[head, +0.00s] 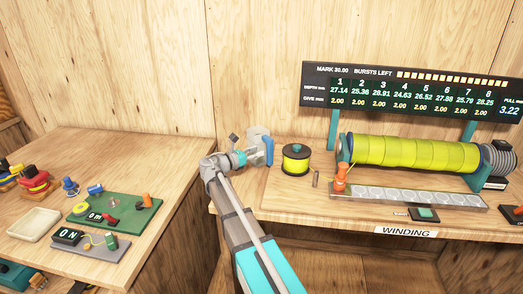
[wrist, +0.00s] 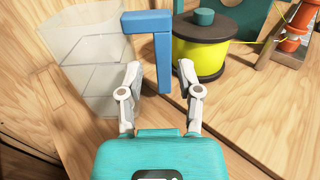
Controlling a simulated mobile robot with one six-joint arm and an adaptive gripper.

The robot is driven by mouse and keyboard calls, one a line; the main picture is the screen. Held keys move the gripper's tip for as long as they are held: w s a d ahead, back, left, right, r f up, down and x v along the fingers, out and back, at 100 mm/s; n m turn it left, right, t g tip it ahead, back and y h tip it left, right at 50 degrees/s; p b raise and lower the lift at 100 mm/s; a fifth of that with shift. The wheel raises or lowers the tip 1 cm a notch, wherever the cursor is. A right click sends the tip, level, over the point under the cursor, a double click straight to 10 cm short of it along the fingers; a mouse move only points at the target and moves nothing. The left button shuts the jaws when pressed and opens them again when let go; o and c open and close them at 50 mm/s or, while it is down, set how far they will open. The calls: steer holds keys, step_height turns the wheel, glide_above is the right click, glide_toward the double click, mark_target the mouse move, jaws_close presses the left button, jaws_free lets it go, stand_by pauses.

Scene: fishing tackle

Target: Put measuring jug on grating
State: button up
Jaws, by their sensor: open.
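The measuring jug is clear, with a blue handle, and stands on the bench in the wrist view (wrist: 88,72). Its blue handle also shows in the head view (head: 269,152), at the left end of the winding bench. My gripper (wrist: 160,75) is open, its two fingers on either side of the handle's lower upright part; I cannot tell whether they touch it. In the head view my gripper (head: 252,150) partly hides the jug. I cannot surely pick out the grating; a long grey strip with pale panels (head: 410,197) lies before the yellow roller.
A yellow line spool with a dark lid (head: 295,160) stands just right of the jug; it is close in the wrist view (wrist: 202,55). An orange piece (head: 341,178) stands at the strip's left end. The left table holds a white tray (head: 34,224) and green board (head: 130,212).

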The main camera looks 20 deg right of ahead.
mark_target(268, 147)
steer(key=shift+w+d, duration=0.15)
steer(key=shift+d, duration=0.5)
steer(key=shift+x, duration=2.6)
steer(key=shift+r, duration=0.1)
jaws_close()
